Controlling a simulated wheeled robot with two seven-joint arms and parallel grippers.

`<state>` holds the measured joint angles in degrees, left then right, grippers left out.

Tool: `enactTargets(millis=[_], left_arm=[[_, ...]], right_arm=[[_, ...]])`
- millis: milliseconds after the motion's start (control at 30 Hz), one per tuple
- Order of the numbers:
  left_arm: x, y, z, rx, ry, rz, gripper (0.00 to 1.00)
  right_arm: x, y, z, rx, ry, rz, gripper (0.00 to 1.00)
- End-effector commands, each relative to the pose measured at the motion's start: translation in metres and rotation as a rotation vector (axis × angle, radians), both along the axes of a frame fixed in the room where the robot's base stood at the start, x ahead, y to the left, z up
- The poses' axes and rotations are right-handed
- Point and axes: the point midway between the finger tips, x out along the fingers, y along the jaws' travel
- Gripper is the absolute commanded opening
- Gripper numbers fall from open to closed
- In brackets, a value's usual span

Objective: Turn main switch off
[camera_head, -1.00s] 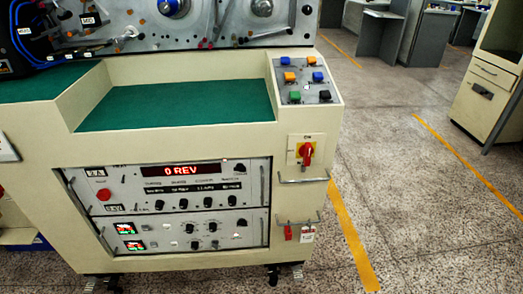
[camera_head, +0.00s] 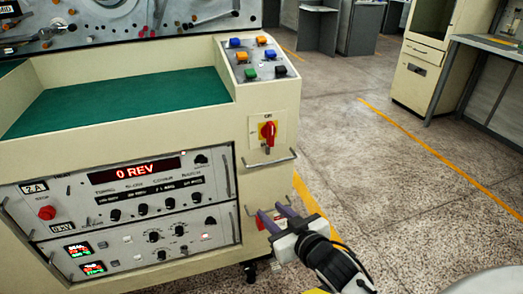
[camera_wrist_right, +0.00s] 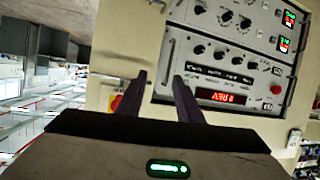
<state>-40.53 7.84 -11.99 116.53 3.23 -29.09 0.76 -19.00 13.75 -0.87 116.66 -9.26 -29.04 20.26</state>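The main switch (camera_head: 267,133) is a red rotary knob on a yellow plate on the cream machine's right front. Its handle looks roughly vertical, with a small label above it. In the right wrist view the switch (camera_wrist_right: 116,102) is partly hidden behind a finger. My right gripper (camera_head: 271,206) is open and empty, below the switch and apart from it, near the lower rail. In the right wrist view its two dark fingers (camera_wrist_right: 159,78) stand apart with nothing between them. My left gripper is not in view.
A metal rail (camera_head: 270,161) juts out just below the switch. A panel of coloured buttons (camera_head: 258,58) sits above. The instrument panel (camera_head: 130,200) with a "0 REV" display is to the left. Open floor (camera_head: 400,170) lies to the right.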

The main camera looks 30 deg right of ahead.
Motion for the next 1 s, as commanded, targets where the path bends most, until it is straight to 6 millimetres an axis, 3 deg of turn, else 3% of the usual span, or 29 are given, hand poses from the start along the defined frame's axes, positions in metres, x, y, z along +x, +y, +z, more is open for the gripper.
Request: enactTargets(millis=[33, 100, 200, 300, 467, 800, 1000], left_arm=[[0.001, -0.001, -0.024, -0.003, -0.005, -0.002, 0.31], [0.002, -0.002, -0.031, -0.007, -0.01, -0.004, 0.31], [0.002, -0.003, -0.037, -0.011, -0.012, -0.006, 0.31], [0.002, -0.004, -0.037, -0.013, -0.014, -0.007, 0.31], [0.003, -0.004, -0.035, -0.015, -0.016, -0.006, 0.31], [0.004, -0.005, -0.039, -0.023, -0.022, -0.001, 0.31], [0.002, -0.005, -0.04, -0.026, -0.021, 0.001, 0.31]], right_arm=[[0.025, -0.022, 0.018, -0.01, -0.099, -0.043, 0.33], [0.045, -0.046, 0.057, -0.012, -0.204, -0.094, 0.33], [0.059, -0.068, 0.096, -0.005, -0.305, -0.144, 0.33], [0.066, -0.08, 0.117, -0.002, -0.353, -0.168, 0.33], [0.085, -0.086, 0.123, -0.001, -0.361, -0.172, 0.33], [0.144, -0.1, 0.121, -0.002, -0.356, -0.17, 0.33], [0.161, -0.103, 0.121, -0.002, -0.355, -0.17, 0.33]])
